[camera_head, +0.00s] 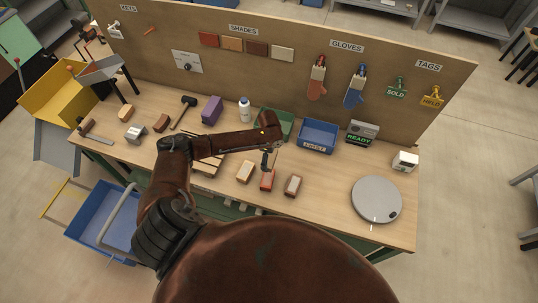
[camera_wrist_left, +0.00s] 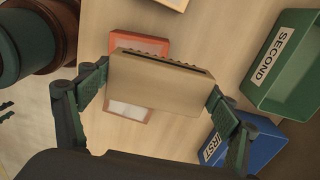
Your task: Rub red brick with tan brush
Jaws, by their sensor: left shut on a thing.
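My left gripper (camera_head: 267,160) is over the front middle of the workbench in the head view. In the left wrist view its two green-padded fingers (camera_wrist_left: 157,95) are shut on the tan brush (camera_wrist_left: 160,82), a tan block with a dark, bristle-like strip along one long edge. The red brick (camera_head: 267,180) lies on the bench just below the gripper. In the wrist view the brush partly covers the red brick (camera_wrist_left: 140,44), which has paler inner areas. I cannot tell whether brush and brick touch. My right gripper is out of view.
A tan brick (camera_head: 245,171) lies left of the red brick and a reddish-brown, light-topped block (camera_head: 293,185) right of it. Behind stand a green bin (camera_head: 288,118) and a blue bin (camera_head: 318,134). A round grey plate (camera_head: 377,199) is at the right.

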